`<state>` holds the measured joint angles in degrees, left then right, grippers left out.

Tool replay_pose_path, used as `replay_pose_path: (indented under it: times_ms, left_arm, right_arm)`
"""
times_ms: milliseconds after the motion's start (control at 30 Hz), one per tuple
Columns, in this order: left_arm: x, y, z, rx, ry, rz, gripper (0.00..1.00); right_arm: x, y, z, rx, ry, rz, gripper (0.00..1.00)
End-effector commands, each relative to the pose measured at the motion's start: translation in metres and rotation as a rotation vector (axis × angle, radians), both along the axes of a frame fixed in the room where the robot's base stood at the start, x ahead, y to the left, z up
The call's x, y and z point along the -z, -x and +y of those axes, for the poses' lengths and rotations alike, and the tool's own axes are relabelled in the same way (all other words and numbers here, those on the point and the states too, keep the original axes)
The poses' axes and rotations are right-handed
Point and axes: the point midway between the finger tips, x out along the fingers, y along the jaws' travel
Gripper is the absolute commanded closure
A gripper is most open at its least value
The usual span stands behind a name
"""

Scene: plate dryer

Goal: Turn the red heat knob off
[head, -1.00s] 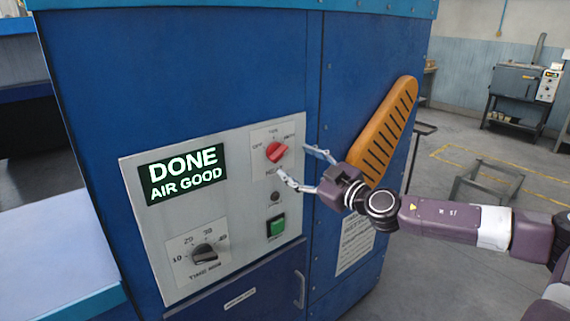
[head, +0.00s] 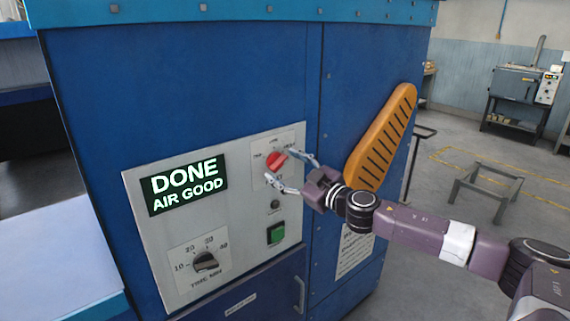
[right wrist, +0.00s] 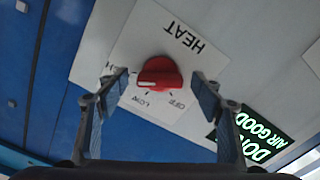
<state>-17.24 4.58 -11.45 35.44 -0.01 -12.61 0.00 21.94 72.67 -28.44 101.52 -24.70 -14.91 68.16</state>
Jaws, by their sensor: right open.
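The red heat knob (head: 277,160) is on the upper right of the grey control panel (head: 150,245). Its ridge slants from lower left to upper right in the head view, away from the OFF mark at left. My right gripper (head: 278,164) is open, one finger on the upper right side of the knob and one below it. In the right wrist view the knob (right wrist: 160,74) sits between the spread fingers of the gripper (right wrist: 158,88), with gaps on both sides. The HEAT label appears upside down there. My left gripper is not in view.
The panel also has a lit DONE / AIR GOOD display (head: 184,184), a green button (head: 276,233) and a black time knob (head: 205,262). An orange slotted part (head: 382,138) sticks out right of the panel, close behind my right gripper.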

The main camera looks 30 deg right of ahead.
Motion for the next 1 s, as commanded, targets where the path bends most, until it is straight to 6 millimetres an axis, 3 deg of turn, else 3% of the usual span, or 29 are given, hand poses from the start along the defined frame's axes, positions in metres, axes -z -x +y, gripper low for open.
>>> replay_pose_path:
  times_ms: [300, 667, 1000]
  left_arm:
    - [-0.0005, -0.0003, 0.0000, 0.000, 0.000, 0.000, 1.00]
    - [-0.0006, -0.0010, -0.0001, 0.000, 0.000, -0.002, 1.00]
    - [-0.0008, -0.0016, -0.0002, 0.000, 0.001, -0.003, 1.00]
  right_arm:
    - [0.0004, -0.0010, 0.0001, 0.000, 0.001, 0.000, 0.40]
    - [0.0002, -0.0009, 0.0001, 0.000, 0.000, 0.000, 0.80]
    - [0.0003, -0.0009, -0.0001, 0.000, 0.045, -0.004, 0.81]
